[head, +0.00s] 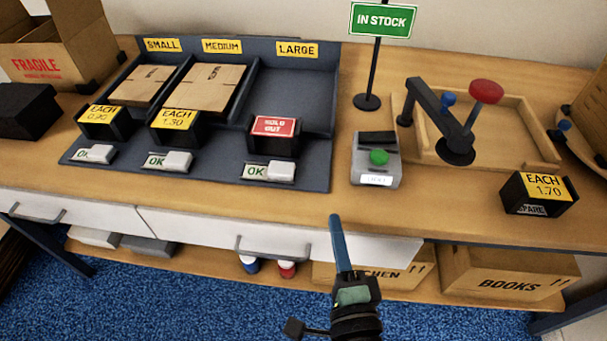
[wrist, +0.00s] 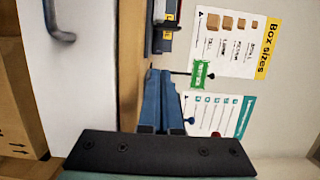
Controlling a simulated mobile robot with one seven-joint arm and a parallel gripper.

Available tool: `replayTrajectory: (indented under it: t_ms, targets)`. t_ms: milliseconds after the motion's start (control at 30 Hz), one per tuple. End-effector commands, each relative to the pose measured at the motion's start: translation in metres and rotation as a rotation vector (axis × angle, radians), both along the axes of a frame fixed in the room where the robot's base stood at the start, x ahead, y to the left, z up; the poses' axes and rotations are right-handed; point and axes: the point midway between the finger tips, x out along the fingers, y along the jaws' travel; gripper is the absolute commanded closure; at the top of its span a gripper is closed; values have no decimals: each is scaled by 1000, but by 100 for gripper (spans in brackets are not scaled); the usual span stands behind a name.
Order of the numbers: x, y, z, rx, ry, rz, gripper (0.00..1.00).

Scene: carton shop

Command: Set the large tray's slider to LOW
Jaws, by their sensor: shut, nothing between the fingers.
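The large tray (head: 300,92) is the right compartment of the dark grey rack, under the yellow LARGE label (head: 297,49). It looks empty, and a red SOLD OUT card (head: 274,126) stands at its front. The large tray's slider (head: 281,171) is a pale block at the right end of its strip, with the word OK (head: 255,171) showing to its left. My gripper (head: 335,218) is shut and empty, in front of the table edge, nearer than the slider and to its right. Its blue fingers (wrist: 160,78) are together in the wrist view.
The small tray's slider (head: 102,154) and the medium tray's slider (head: 179,161) also show OK. A grey device with a green button (head: 379,157), an IN STOCK sign (head: 383,20) and a price stand (head: 539,194) stand to the right. A drawer handle (head: 270,250) juts out below.

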Motion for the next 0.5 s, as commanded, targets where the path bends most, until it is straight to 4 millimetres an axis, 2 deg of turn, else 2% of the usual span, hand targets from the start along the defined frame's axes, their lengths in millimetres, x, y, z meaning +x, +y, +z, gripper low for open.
replayTrajectory:
  t_ms: [267, 500]
  targets:
    - [5, 1, 1, -1, -2, 1, 100]
    - [39, 2, 3, -1, -4, 2, 100]
